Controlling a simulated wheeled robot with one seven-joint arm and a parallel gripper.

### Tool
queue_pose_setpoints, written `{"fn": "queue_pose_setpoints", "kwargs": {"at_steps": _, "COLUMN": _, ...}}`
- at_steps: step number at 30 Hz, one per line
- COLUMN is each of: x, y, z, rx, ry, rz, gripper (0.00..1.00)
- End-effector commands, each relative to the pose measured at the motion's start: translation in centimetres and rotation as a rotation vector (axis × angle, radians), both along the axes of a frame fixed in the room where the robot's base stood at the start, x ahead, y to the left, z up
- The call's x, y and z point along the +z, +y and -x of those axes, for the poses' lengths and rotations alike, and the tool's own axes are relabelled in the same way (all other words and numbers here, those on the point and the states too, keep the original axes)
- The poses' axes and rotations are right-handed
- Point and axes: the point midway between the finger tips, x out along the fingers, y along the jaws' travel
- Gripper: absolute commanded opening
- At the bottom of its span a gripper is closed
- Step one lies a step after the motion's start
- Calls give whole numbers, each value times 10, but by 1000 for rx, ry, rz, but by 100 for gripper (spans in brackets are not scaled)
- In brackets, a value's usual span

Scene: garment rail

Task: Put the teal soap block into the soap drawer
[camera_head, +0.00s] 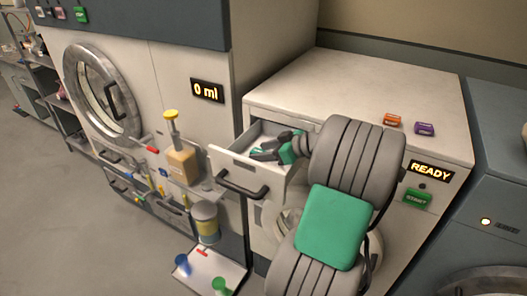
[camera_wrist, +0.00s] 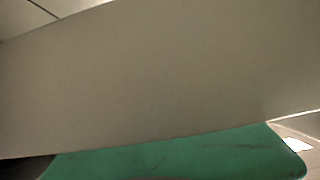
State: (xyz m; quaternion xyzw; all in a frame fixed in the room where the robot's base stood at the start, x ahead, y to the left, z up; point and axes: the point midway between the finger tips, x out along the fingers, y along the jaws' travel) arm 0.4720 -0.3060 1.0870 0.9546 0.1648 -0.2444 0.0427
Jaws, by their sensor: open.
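The soap drawer (camera_head: 232,160) is pulled out of the white machine, its black handle hanging in front. My gripper (camera_head: 264,154) reaches down into the drawer opening from the right, with its dark fingers apart. A small teal patch (camera_head: 257,149) shows by the fingertips inside the drawer. It looks like the teal soap block, but it is mostly hidden and I cannot be sure. In the wrist view a broad pale panel fills most of the picture. A teal surface crosses its bottom, and I cannot tell whether it is the block or my own casing.
An orange block (camera_head: 393,120) and a purple block (camera_head: 424,129) lie on the machine top. A yellow-capped bottle (camera_head: 181,160) stands left of the drawer. A tray (camera_head: 209,272) with blue and green items is below. The machine top is otherwise clear.

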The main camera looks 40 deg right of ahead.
Motion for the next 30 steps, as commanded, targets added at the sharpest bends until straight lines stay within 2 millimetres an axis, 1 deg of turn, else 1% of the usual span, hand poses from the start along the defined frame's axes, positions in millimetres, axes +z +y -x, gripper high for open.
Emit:
{"fn": "queue_pose_setpoints", "kwargs": {"at_steps": 1, "x": 7, "y": 0, "z": 0, "rx": 0, "ry": 0, "rz": 1, "gripper": 52}}
{"fn": "queue_pose_setpoints", "kwargs": {"at_steps": 2, "x": 6, "y": -2, "z": 2, "rx": -2, "ry": 0, "rz": 1, "gripper": 52}}
{"fn": "queue_pose_setpoints", "kwargs": {"at_steps": 5, "x": 13, "y": -8, "z": 19, "rx": -4, "ry": -2, "rz": 2, "gripper": 52}}
{"fn": "queue_pose_setpoints", "kwargs": {"at_steps": 12, "x": 46, "y": -29, "z": 75, "rx": -5, "ry": -1, "rz": 3, "gripper": 52}}
{"fn": "queue_pose_setpoints", "kwargs": {"at_steps": 13, "x": 55, "y": -30, "z": 80, "rx": -4, "ry": 0, "rz": 1, "gripper": 52}}
{"fn": "queue_pose_setpoints", "kwargs": {"at_steps": 14, "x": 62, "y": -31, "z": 82, "rx": -4, "ry": 1, "rz": -3, "gripper": 52}}
{"fn": "queue_pose_setpoints", "kwargs": {"at_steps": 15, "x": 64, "y": -32, "z": 86, "rx": -4, "ry": 2, "rz": -5, "gripper": 52}}
{"fn": "queue_pose_setpoints", "kwargs": {"at_steps": 21, "x": 64, "y": -36, "z": 98, "rx": -2, "ry": 0, "rz": -1, "gripper": 52}}
{"fn": "queue_pose_setpoints", "kwargs": {"at_steps": 30, "x": 61, "y": -36, "z": 99, "rx": 0, "ry": -1, "rz": 0, "gripper": 52}}
